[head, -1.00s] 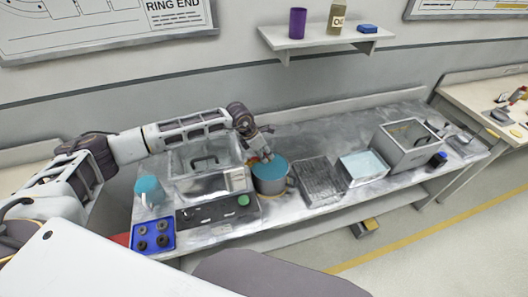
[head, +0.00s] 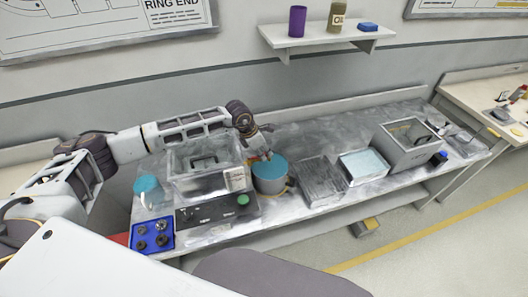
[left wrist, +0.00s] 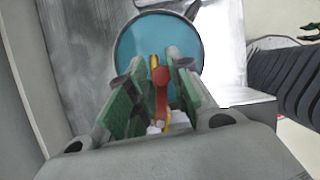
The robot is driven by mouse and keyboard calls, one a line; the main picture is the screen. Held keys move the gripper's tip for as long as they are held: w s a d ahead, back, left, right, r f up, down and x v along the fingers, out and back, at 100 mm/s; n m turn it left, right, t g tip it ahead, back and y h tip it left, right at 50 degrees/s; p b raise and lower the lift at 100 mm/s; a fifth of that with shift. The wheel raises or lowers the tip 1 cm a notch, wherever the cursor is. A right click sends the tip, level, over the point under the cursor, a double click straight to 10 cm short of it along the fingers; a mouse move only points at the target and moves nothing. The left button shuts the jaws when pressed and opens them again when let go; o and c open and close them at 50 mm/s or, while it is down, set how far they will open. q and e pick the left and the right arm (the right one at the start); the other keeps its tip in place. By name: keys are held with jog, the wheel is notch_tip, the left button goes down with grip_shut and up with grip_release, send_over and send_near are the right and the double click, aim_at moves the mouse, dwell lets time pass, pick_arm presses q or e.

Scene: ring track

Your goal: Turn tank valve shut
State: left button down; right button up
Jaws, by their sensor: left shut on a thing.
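A round grey tank (head: 270,187) with a teal top stands near the middle of the bench. The teal surface (left wrist: 135,45) fills the top of the left wrist view. My left gripper (head: 263,155) is at the tank's back left rim. In the left wrist view, its green-padded fingers (left wrist: 158,85) are shut on a red valve handle (left wrist: 161,92) with a yellow part beside it. The fingers hide the handle's lower end and mount, so I cannot tell its turn angle. My right gripper is not in view.
Left of the tank is a clear-lidded box (head: 205,165) behind a dark control panel with a green button (head: 243,199). A blue tray (head: 153,236) with dark rings lies front left. A grey ribbed tray (head: 322,181), a water tray (head: 364,166) and a lidded box (head: 407,151) stand to the right.

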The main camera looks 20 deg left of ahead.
pick_arm(q)
jog(key=shift+s+d+f+m+g+h+b, duration=0.15)
jog(key=shift+s+m+g+b, duration=0.2)
jog(key=shift+m+b, duration=0.35)
jog(key=shift+s+r+m+g+h+b, duration=0.1)
jog(key=shift+s+m+b, duration=0.3)
jog(key=shift+m+b, duration=0.3)
jog(key=shift+s+d+f+m+g+h+b, duration=0.15)
jog(key=shift+s+m+g+b, duration=0.2)
jog(key=shift+m+b, duration=0.35)
jog(key=shift+a, duration=0.1)
jog(key=c, duration=1.3)
grip_release()
jog(key=shift+s+r, duration=0.1)
jog(key=shift+r, duration=0.05)
jog(key=shift+c, duration=0.2)
jog(key=shift+r, duration=0.15)
jog(key=v, duration=1.2)
jog(key=shift+s, duration=0.15)
jog(key=shift+c, duration=0.2)
